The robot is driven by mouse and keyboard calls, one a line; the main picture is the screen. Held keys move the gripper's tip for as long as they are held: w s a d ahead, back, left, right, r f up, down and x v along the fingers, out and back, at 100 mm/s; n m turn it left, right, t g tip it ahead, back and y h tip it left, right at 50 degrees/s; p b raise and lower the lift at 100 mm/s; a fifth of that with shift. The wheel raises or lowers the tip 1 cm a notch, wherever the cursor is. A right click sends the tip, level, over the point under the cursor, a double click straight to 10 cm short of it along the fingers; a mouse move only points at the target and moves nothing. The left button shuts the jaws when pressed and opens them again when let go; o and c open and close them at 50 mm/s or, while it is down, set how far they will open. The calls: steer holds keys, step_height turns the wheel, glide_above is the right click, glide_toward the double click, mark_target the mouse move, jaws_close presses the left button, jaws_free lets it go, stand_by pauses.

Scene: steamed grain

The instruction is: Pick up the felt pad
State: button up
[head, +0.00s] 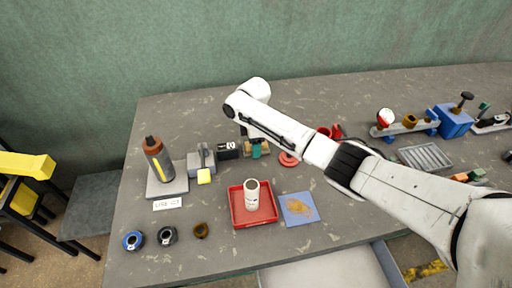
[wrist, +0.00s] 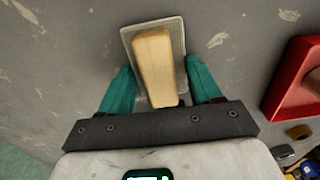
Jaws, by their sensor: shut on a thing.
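The felt pad (wrist: 156,62) looks like a tan block on a flat grey base, seen in the wrist view between my fingers. My gripper (wrist: 158,72) has two teal fingers, one on each side of the tan block, and is shut on it. In the head view my gripper (head: 257,150) is low at the middle of the bench, and tan bits of the felt pad (head: 247,149) show beside the fingers. My arm hides part of the area behind. I cannot tell whether the base touches the bench.
A red tray (head: 236,219) holding a white cup (head: 252,194) stands in front, beside a blue mat (head: 287,214) with a tan patch. A black box (head: 228,151) and a grey block (head: 198,163) stand close left of my gripper. A red ring (head: 288,160) lies right.

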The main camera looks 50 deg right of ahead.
steer(key=shift+c, duration=0.6)
steer(key=shift+r, duration=0.5)
step_height(320, 180, up, 2)
steer(key=shift+r+b, duration=0.2)
steer(key=shift+b, duration=0.25)
steer(key=s+a+r+p, duration=0.4)
steer(key=s+r+p, duration=0.2)
steer(key=s+r, duration=0.3)
steer(key=shift+s+a+r, duration=0.2)
steer(key=shift+s+r, duration=0.1)
steer(key=shift+s, duration=1.8)
